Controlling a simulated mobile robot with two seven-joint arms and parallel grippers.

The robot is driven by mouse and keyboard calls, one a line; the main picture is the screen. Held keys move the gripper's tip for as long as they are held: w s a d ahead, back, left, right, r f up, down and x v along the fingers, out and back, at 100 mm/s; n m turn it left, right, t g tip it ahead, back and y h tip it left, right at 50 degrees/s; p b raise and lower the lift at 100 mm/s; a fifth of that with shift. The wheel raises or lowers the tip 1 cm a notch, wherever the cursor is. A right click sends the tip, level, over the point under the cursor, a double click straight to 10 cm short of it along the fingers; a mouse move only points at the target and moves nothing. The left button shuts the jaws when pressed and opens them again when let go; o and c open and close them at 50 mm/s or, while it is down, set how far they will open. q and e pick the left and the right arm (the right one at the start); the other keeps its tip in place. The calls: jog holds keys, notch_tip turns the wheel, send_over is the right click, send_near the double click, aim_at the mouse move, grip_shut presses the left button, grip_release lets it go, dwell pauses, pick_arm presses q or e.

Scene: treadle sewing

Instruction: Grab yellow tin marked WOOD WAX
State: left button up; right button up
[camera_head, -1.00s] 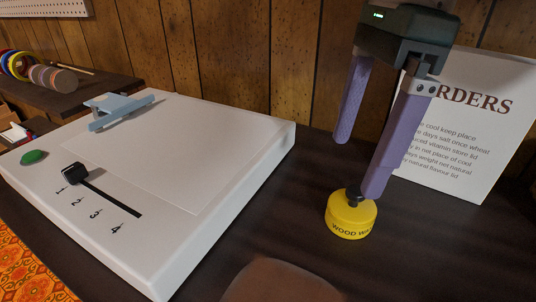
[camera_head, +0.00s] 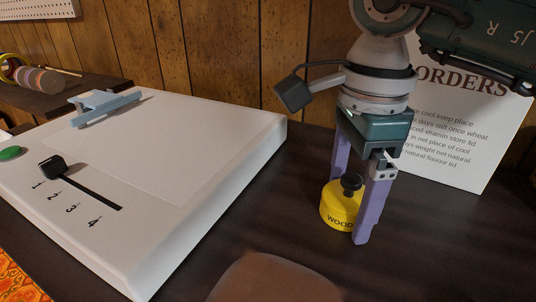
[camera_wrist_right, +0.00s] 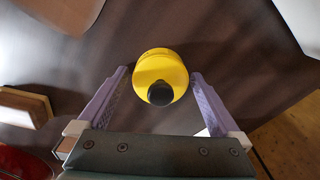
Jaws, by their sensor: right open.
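The yellow tin (camera_head: 338,207) with a black knob on its lid stands upright on the dark table; the letters "WOOD" show on its side. My right gripper (camera_head: 352,207) is open and reaches down around the tin, one purple finger behind it and one in front on the right. In the right wrist view the tin (camera_wrist_right: 160,72) lies between and slightly beyond the tips of the open fingers (camera_wrist_right: 160,76), with a gap on both sides. Part of the tin's label is hidden by the front finger. My left gripper is not in view.
A white panel (camera_head: 215,215) with a slider marked 1 to 4, a green button (camera_head: 11,153) and a blue-grey clip (camera_head: 105,106) lies left of the tin. A white "ORDERS" sign (camera_head: 450,150) stands behind on the right. A brown rounded shape (camera_head: 275,280) is at the front.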

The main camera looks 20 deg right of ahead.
jog(key=shift+c, duration=0.2)
jog(key=c, duration=1.2)
jog(key=shift+c, duration=0.5)
jog(key=shift+r, duration=0.15)
